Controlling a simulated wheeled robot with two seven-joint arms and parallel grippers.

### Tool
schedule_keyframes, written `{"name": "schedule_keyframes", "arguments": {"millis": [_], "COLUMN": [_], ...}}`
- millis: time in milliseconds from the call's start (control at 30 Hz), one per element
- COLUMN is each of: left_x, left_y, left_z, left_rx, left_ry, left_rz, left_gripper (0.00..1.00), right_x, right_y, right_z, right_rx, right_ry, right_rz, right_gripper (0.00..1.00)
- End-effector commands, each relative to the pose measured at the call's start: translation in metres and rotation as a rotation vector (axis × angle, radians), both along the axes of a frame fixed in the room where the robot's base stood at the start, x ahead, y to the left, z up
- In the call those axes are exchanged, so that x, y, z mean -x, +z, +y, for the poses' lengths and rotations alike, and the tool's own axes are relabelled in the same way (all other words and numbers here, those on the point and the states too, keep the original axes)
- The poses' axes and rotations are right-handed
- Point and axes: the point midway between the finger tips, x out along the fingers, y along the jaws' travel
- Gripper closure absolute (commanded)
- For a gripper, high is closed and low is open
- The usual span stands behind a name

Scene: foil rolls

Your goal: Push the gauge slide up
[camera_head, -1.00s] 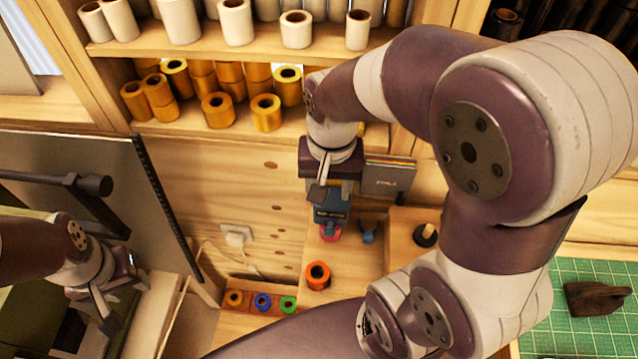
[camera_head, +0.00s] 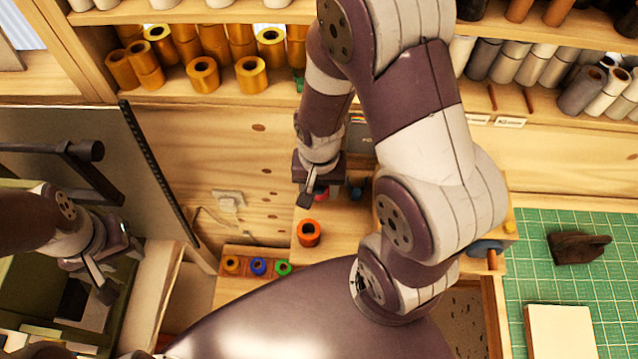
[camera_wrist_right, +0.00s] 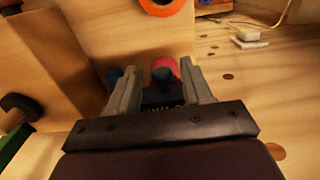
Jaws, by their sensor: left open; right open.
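My right gripper (camera_head: 312,192) is at the small wooden shelf by the back panel, over the spot of a blue device that it now mostly covers. In the right wrist view the fingers (camera_wrist_right: 160,78) are apart. Between them show a dark rounded knob (camera_wrist_right: 162,76), a pink-red round part (camera_wrist_right: 176,66) and a dark block. I cannot tell which part is the gauge slide, or whether the fingers touch it. The red-pink part (camera_head: 321,194) peeks out beside the gripper in the head view. My left gripper (camera_head: 118,272) is open and empty at the far left.
An orange roll (camera_head: 308,233) stands just in front of the right gripper. Small coloured rolls (camera_head: 258,267) sit in a wooden tray at lower left. Gold rolls (camera_head: 203,75) line the shelf above. A green cutting mat (camera_head: 540,235) lies at the right with a dark tool (camera_head: 578,248).

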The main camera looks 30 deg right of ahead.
Motion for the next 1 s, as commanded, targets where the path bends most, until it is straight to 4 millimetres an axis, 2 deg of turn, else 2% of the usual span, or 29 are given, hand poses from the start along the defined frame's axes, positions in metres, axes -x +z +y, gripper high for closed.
{"name": "schedule_keyframes", "arguments": {"millis": [67, 100, 233, 467, 567, 800, 900, 1000], "left_x": [0.000, 0.000, 0.000, 0.000, 0.000, 0.000, 0.000, 0.000], "left_y": [0.000, 0.000, 0.000, 0.005, 0.019, 0.069, 0.074, 0.070], "left_z": [0.000, 0.000, 0.000, 0.000, 0.000, 0.000, 0.000, 0.000], "left_rx": [0.000, 0.000, 0.000, 0.000, 0.000, 0.000, 0.000, 0.000], "left_ry": [0.000, 0.000, 0.000, 0.000, 0.000, 0.000, 0.000, 0.000], "left_rz": [0.000, 0.000, 0.000, 0.000, 0.000, -0.001, -0.001, 0.000], "left_gripper": [0.57, 0.57, 0.57, 0.57, 0.57, 0.57, 0.57, 0.57], "right_x": [0.000, 0.000, 0.000, 0.000, 0.000, 0.000, 0.000, 0.000], "right_y": [0.000, 0.000, 0.000, 0.006, 0.022, 0.077, 0.084, 0.081], "right_z": [0.000, 0.000, 0.000, 0.000, 0.000, 0.000, 0.000, 0.000], "right_rx": [0.000, 0.000, 0.000, 0.000, 0.000, 0.000, 0.000, 0.000], "right_ry": [0.000, 0.000, 0.000, 0.000, 0.000, 0.000, 0.000, 0.000], "right_rz": [0.000, 0.000, 0.000, -0.001, -0.001, -0.001, 0.000, 0.000], "right_gripper": [0.50, 0.57, 0.99, 1.00, 1.00, 1.00, 1.00, 1.00]}}
